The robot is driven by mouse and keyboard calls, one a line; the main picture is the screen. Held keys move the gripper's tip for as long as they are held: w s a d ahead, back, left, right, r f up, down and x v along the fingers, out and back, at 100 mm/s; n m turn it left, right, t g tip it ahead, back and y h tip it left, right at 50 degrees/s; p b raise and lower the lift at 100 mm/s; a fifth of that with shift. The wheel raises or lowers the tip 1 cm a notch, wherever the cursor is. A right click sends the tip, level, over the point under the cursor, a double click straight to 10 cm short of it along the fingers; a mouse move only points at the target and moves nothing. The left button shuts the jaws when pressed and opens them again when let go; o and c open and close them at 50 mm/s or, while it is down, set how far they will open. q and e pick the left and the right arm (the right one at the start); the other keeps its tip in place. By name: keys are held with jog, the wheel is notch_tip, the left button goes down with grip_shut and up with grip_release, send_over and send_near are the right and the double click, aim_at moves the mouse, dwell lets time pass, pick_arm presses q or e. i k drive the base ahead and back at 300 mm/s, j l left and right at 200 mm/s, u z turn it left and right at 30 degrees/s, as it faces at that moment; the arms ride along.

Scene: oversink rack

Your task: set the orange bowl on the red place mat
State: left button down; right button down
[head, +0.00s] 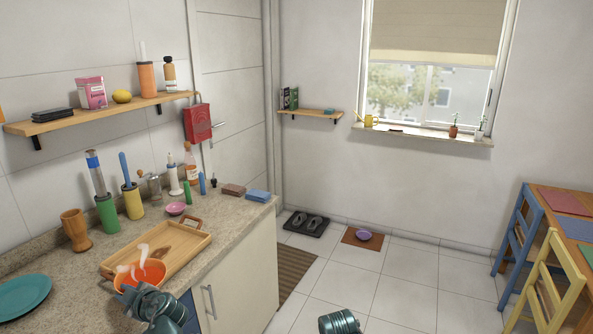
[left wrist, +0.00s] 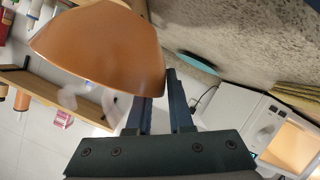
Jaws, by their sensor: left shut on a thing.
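The orange bowl (head: 152,270) is at the front edge of the wooden tray (head: 183,243) on the counter. Pale wisps show above it. My left gripper (head: 146,289) is at its near side, shut on the bowl. In the left wrist view the bowl (left wrist: 100,45) fills the upper left, its edge at the fingers (left wrist: 165,100). I cannot tell whether it touches the tray. The red place mat (head: 564,201) lies flat and bare on the wooden table at the far right.
A blue mat (head: 577,228) lies nearer on the same table. A yellow chair (head: 548,285) and a blue chair (head: 515,230) stand beside it. Cups with utensils and bottles stand behind the tray. A teal plate (head: 22,296) is at left. Open tiled floor separates counter and table.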

aim_at(563, 201)
jog(key=i+l+z, duration=0.2)
jog(key=i+z, duration=0.3)
jog(key=i, duration=0.2)
jog(key=i+j+z, duration=0.1)
jog(key=i+z, duration=0.4)
jog(key=i, duration=0.15)
jog(key=i+j+z, duration=0.35)
jog(key=i+z, duration=0.2)
jog(key=i, duration=0.15)
jog(key=i+j+z, duration=1)
jog(key=j, duration=0.5)
jog(key=i+j+z, duration=0.25)
jog(key=j+z, duration=0.25)
jog(key=j, duration=0.4)
jog(key=i+j+z, duration=0.1)
jog(key=j+z, duration=0.45)
jog(key=j, duration=0.5)
jog(key=k+j+z, duration=0.1)
jog(key=j+z, duration=0.4)
jog(key=j, duration=0.5)
